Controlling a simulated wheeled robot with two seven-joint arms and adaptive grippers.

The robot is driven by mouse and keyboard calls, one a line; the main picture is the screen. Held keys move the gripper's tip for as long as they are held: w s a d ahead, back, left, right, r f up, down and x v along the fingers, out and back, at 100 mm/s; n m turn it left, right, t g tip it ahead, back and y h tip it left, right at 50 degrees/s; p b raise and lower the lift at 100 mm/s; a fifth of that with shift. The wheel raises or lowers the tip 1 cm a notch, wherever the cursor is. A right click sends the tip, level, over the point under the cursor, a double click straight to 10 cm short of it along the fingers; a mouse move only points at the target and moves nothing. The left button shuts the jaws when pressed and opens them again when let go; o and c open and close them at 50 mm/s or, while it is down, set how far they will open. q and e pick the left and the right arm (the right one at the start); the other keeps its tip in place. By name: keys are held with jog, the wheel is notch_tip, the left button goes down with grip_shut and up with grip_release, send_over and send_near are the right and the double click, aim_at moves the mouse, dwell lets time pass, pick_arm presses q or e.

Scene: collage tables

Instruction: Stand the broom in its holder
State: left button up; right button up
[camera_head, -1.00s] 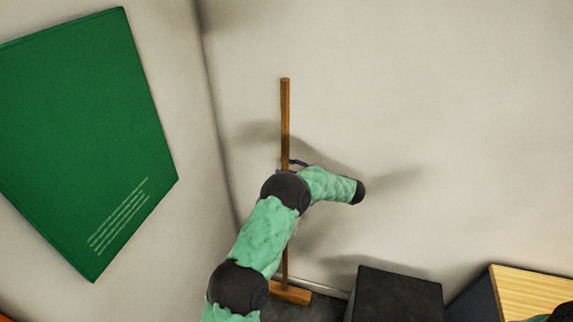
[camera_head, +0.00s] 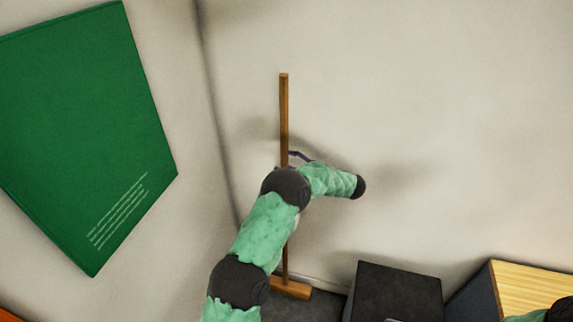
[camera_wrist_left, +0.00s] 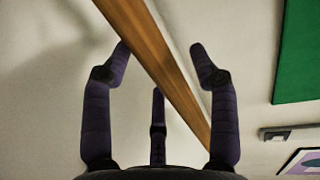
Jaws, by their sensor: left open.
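The broom stands upright near the wall, with its long wooden handle (camera_head: 284,115) above my arm and its wooden head (camera_head: 291,289) low down by the dark floor. My left gripper (camera_head: 291,158) is at the middle of the handle, mostly hidden behind my own wrist in the head view. In the left wrist view the handle (camera_wrist_left: 158,50) runs diagonally between the spread purple fingers of my left gripper (camera_wrist_left: 160,48), which is open. I cannot make out the holder for sure; a small grey fixture (camera_wrist_left: 290,132) shows on the wall there. My right gripper is out of view.
A large green board (camera_head: 90,130) hangs on the left wall. A black box (camera_head: 400,290) stands right of the broom head, and a cabinet with a light wooden top (camera_head: 515,285) is further right. The wall right of the handle is bare.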

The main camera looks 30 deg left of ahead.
pick_arm(q)
jog(key=d+p, duration=0.2)
jog(key=d, duration=1)
jog(key=shift+w, duration=0.25)
jog(key=w+a+f+m+t+h, duration=0.1)
jog(key=w+f+m+t+h, duration=0.1)
jog(key=f+m+t, duration=0.4)
jog(key=w+f+m+t+h, duration=0.2)
jog(key=f+t+h, duration=0.15)
jog(key=f, duration=0.35)
jog(key=s+d+f+m+t+h, duration=0.1)
jog(key=s+d+f+m+h, duration=0.1)
jog(key=s+d+f+h, duration=0.3)
jog(key=s+d+f+m+h, duration=0.1)
jog(key=s+f+m+h, duration=0.15)
jog(key=f, duration=0.55)
jog(key=s+d+f+m+g+h, duration=0.1)
jog(key=s+d+f+g+h, duration=0.1)
jog(key=s, duration=0.8)
jog(key=s+d+f+m+g+h, duration=0.1)
jog(key=s+d+g+h, duration=0.3)
jog(key=s, duration=0.7)
jog(key=s+d+f+m+g+h, duration=0.1)
jog(key=s+d+f+g+h, duration=0.2)
jog(key=s, duration=0.7)
jog(key=d, duration=0.2)
jog(key=shift+s+d+f+m, duration=0.15)
jog(key=shift+d+f+m, duration=0.05)
jog(key=shift+d+m, duration=0.15)
